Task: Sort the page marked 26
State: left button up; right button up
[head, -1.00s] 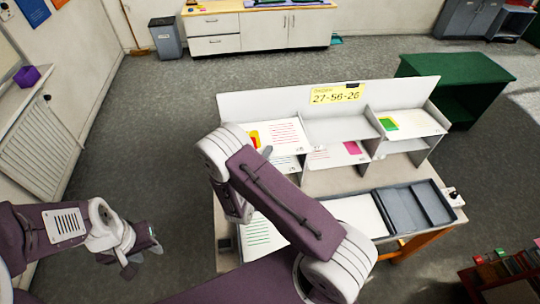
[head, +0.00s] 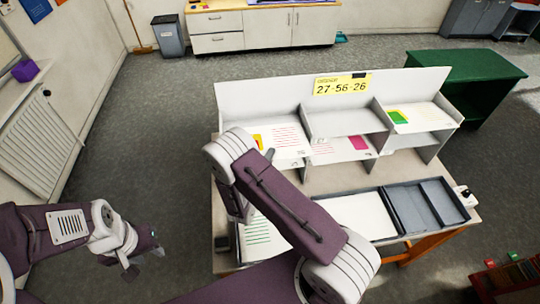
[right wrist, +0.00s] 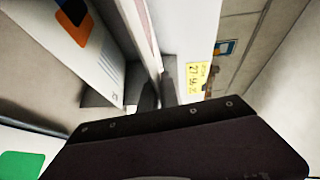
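A rack of compartments (head: 345,122) stands on the table with a yellow sign (head: 342,84) reading 27-56-26. A page with red lines (head: 287,138) lies in its upper left compartment, a page with a pink patch (head: 357,143) in the lower middle, and a page with a green patch (head: 410,116) in the upper right. No number 26 is legible on any page. My left gripper (head: 144,262) is open and empty, left of the table.
A white sheet (head: 352,214) lies in the tray along the table's front, beside dark empty sections (head: 408,210). A page with green lines (head: 262,238) is partly behind my right arm. A small dark-and-white object (head: 466,195) sits at the right edge. A green cabinet (head: 480,70) stands behind right.

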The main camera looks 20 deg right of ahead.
jog(key=o, duration=0.3)
jog(key=shift+a, duration=0.15)
jog(key=shift+s, duration=0.1)
jog(key=b+v, duration=0.2)
jog(key=v, duration=0.7)
jog(key=shift+r+b, duration=0.1)
jog(key=shift+b, duration=0.3)
